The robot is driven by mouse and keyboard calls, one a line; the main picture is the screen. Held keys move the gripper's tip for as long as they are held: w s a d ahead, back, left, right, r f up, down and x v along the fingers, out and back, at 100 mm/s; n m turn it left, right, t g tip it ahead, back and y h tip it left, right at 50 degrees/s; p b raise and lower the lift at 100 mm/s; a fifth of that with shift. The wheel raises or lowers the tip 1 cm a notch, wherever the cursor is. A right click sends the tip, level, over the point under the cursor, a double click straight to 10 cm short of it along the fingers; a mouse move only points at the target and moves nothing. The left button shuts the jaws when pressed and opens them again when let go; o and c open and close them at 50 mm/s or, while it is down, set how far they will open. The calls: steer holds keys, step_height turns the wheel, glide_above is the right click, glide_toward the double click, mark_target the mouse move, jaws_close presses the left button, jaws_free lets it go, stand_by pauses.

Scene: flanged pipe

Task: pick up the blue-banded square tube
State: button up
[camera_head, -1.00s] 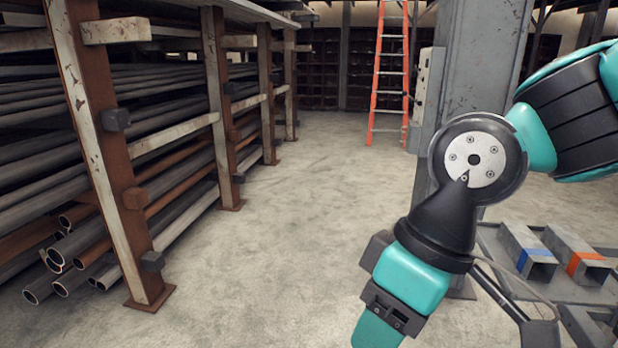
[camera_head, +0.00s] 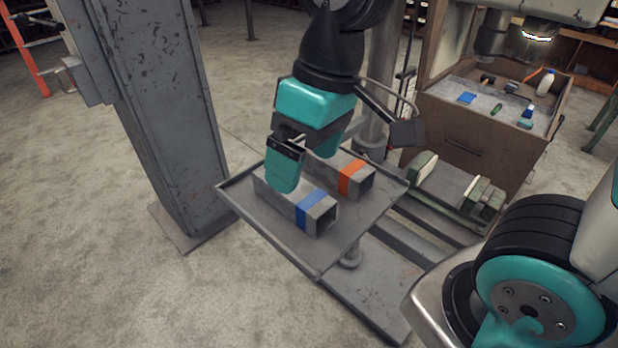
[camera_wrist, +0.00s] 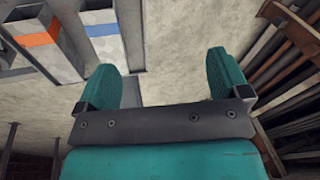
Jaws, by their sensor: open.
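The blue-banded square tube (camera_head: 315,217) is a grey metal tube with a blue band near its open end. It lies on a grey tray (camera_head: 277,237), and its far part is hidden behind a gripper finger in the head view. It also shows at the upper left of the wrist view (camera_wrist: 100,42). My gripper (camera_head: 305,168) is open with its fingers pointing down, and appears over the tray in the head view. In the wrist view my gripper (camera_wrist: 165,82) has bare floor between its teal fingers, and the tube lies left of them. I cannot tell its exact height.
An orange-banded square tube (camera_head: 356,180) lies beside the blue-banded one, also in the wrist view (camera_wrist: 38,40). A grey steel column (camera_head: 160,110) stands left of the tray. A machine vise (camera_head: 450,187) and a wooden cabinet (camera_head: 460,140) stand to the right. Floor is open at lower left.

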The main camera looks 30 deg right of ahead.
mark_target(309, 207)
steer(key=w+d+f+m+h, duration=0.2)
steer(key=w+d+h, duration=0.1)
steer(key=w, duration=0.9)
steer(key=shift+m, duration=0.3)
step_height(309, 207, down, 11)
steer(key=shift+w+d+p, duration=0.15)
steer(key=shift+p, duration=0.45)
steer(key=shift+f+p, duration=0.75)
steer(key=shift+f, duration=2.3)
steer(key=c, duration=1.2)
steer(key=shift+c, duration=0.6)
steer(key=shift+r, duration=0.15)
